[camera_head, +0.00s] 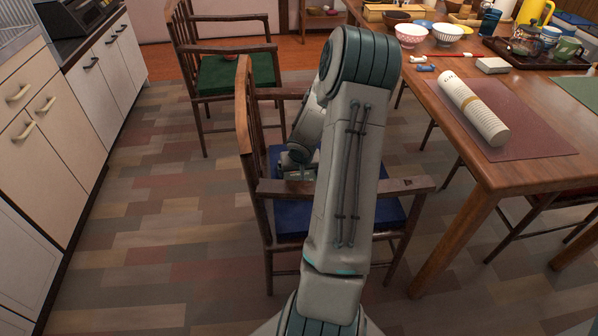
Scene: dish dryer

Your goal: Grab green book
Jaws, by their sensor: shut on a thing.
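I cannot pick out a green book in this view. My gripper (296,174) is partly in view, low over the blue seat of the near wooden chair, behind its front armrest. My arm hides much of the seat and the area around the gripper. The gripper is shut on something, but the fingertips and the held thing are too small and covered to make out.
The near chair's blue seat (290,219) lies between wooden armrests and a backrest (244,108). A chair with a green seat (222,75) stands behind. A table (515,167) with bowls, a tray and a rolled paper (473,109) is right. Cabinets (52,143) are left; floor between is clear.

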